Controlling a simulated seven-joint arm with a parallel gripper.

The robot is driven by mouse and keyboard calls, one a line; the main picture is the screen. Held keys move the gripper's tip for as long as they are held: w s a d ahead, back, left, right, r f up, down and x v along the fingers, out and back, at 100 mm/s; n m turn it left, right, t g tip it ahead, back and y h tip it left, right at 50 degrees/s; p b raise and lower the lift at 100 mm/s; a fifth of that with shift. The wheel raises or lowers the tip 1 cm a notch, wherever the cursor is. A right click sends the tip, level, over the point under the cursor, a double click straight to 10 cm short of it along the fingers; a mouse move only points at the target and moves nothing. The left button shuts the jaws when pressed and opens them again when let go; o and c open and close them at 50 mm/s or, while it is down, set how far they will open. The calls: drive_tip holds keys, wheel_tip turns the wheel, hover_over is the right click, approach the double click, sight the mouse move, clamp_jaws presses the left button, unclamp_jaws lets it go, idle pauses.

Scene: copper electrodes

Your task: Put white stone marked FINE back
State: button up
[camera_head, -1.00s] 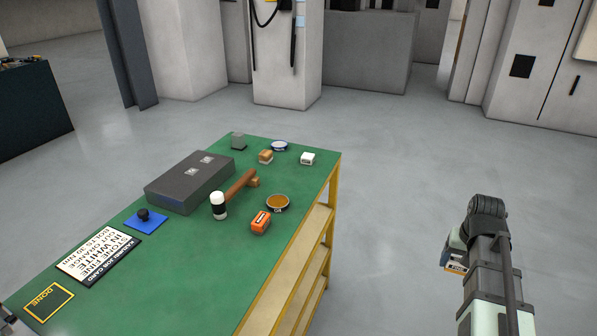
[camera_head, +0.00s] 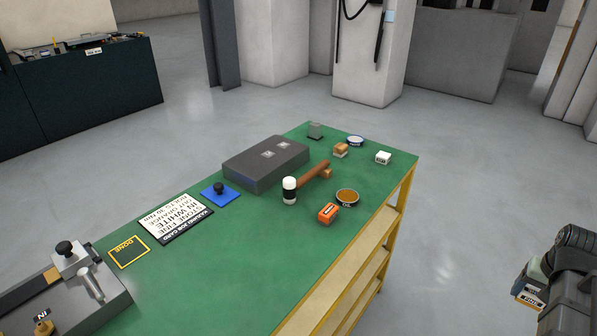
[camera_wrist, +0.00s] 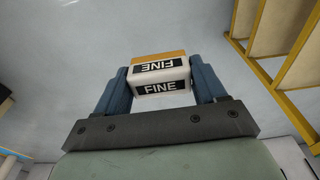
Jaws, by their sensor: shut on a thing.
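The stone marked FINE (camera_wrist: 160,78) is a white block with an orange-tan layer along one side. Its black FINE labels show in the wrist view. My gripper (camera_wrist: 161,88) is shut on it, with one blue-grey finger on each side. In the head view the stone (camera_head: 528,293) and my gripper (camera_head: 543,282) are at the lower right, off the table's right side, over the floor. The green table (camera_head: 240,262) carries a job card (camera_head: 176,224) with printed words, partly readable, including STONE FINE and WHITE.
A grey fixture (camera_head: 95,300) fills the near left. Yellow-framed shelves (camera_head: 365,260) line the table's side.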

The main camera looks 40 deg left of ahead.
drive_tip(key=a+r+n, duration=0.2)
drive_tip(key=a+n, duration=0.1)
drive_tip(key=a, duration=1.2)
wheel_tip(320, 180, up, 12)
drive_tip(key=r+n+y, duration=0.1)
drive_tip(key=n, duration=0.5)
hover_over(361, 185)
drive_tip(key=shift+s+d+f, duration=0.1)
drive_tip(key=shift+f, duration=2.4)
drive_tip(key=shift+s+d+f, duration=0.1)
drive_tip(key=shift+f, duration=2.35)
drive_tip(key=shift+f, duration=0.1)
drive_tip(key=o, duration=1)
